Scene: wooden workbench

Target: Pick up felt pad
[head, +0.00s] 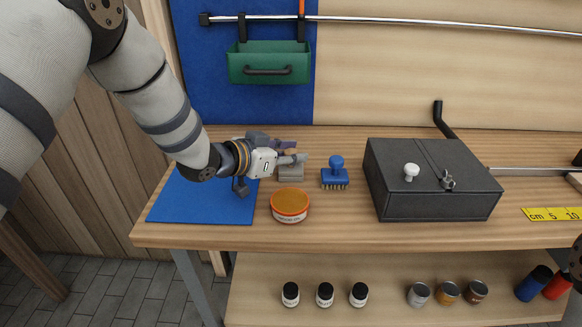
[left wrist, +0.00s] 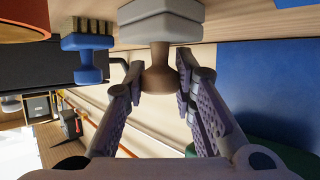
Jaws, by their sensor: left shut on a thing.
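The felt pad is a light grey block (head: 291,173) with a brown knob handle. In the head view it is at the middle left of the bench, behind the orange tin and partly hidden by my left gripper (head: 290,156). In the left wrist view the grey pad (left wrist: 160,24) is at the top, with its brown knob (left wrist: 160,75) between the fingers. My left gripper (left wrist: 160,82) is shut on this knob. I cannot tell whether the pad touches the bench or is just above it. My right gripper is not in view.
A round orange tin (head: 290,206) stands in front of the pad, and a blue brush (head: 335,175) stands to its right. A black box (head: 432,182) is further right. A blue mat (head: 200,205) covers the bench's left end. A green bin (head: 269,65) hangs behind.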

